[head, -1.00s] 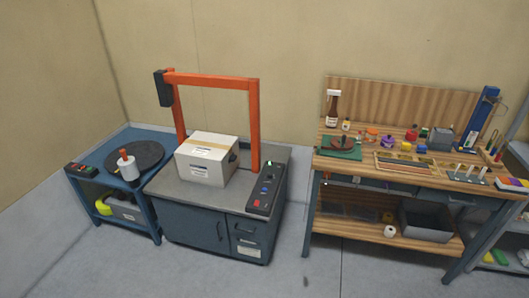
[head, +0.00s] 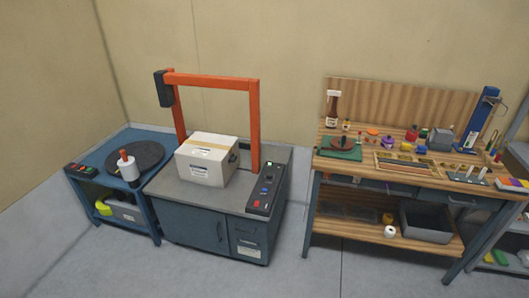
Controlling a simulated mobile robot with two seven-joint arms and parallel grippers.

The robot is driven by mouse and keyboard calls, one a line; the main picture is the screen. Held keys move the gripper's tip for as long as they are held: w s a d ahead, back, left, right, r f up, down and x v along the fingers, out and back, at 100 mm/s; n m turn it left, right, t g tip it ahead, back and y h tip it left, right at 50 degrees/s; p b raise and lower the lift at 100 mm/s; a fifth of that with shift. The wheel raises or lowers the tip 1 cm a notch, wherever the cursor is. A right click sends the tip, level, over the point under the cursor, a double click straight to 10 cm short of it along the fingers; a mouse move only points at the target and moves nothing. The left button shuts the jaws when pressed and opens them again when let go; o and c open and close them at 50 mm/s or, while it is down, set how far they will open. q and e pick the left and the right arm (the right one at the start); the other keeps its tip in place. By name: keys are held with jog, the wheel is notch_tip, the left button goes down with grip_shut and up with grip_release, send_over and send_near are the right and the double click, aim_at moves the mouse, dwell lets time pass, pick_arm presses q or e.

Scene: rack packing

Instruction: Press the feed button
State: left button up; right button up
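A dark control panel (head: 263,193) sits on the right side of the grey machine top (head: 180,192) and carries several small buttons. One button (head: 265,190) is blue, and a green light shows at the panel's far end. A second dark panel (head: 80,170) with red and green spots sits on the blue side table at the left. I cannot read any labels, so which one is the feed button is not clear. A taped cardboard box (head: 206,160) stands on the machine top, partly under the orange arch (head: 212,82). Neither gripper is in view.
A dark turntable (head: 146,156) and a white roll (head: 127,169) are on the blue side table (head: 108,144). A wooden workbench (head: 345,224) with tools, jars and a grey bin stands at right. Grey floor lies clear in front.

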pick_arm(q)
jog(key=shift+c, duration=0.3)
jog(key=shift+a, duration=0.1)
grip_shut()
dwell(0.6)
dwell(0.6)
